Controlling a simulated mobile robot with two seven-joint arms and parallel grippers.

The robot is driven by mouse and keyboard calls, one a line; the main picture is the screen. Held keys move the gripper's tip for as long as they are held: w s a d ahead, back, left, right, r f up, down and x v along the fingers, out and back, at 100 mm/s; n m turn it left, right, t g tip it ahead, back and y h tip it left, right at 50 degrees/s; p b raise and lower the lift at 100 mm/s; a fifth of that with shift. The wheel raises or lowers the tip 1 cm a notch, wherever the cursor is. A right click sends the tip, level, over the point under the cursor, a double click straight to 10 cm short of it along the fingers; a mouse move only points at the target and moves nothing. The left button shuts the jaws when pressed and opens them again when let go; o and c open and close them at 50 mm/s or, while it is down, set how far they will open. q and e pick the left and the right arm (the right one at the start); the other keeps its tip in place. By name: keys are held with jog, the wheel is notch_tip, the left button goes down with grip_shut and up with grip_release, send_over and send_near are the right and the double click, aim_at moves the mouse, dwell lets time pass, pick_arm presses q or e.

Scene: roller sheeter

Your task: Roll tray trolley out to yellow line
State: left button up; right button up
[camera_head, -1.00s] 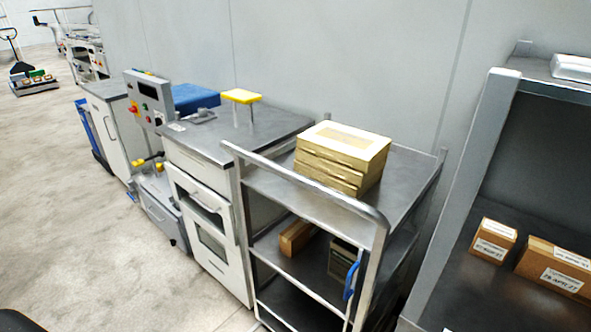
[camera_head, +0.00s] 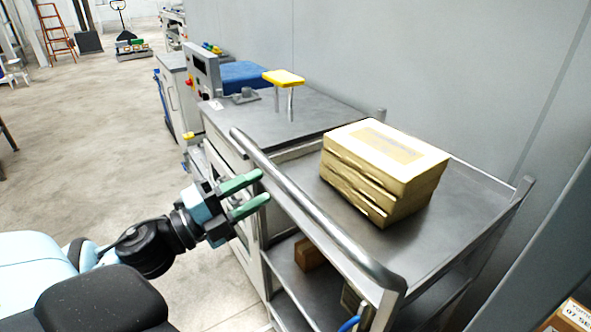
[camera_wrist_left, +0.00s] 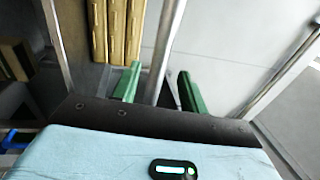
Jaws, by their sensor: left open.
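The tray trolley (camera_head: 470,222) is a grey metal rack with a rounded push rail (camera_head: 310,222) along its near side. A stack of tan boxes (camera_head: 385,165) sits on its top shelf. My left gripper (camera_head: 262,187) is open, its green fingers pointing at the rail near its far end. In the left wrist view a metal bar (camera_wrist_left: 165,45) shows between the open fingers (camera_wrist_left: 158,72); I cannot tell whether they touch it. The stacked boxes show beyond it (camera_wrist_left: 115,30). My right gripper and a yellow line are not in view.
A grey-topped machine (camera_head: 300,115) with a yellow part (camera_head: 284,77) stands close beyond the trolley. A wall runs behind. A small brown box (camera_head: 308,254) lies on a lower shelf. Open concrete floor (camera_head: 90,140) lies to the left.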

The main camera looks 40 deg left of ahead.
aim_at(273, 180)
pick_arm(q)
jog(key=x, duration=0.4)
jog(key=shift+p+x, duration=0.6)
jog(key=shift+x, duration=1.25)
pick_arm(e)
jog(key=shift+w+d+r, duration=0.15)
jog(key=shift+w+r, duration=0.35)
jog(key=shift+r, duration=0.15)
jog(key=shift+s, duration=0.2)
pick_arm(q)
jog(key=shift+c, duration=1.4)
jog(key=c, duration=0.5)
grip_shut()
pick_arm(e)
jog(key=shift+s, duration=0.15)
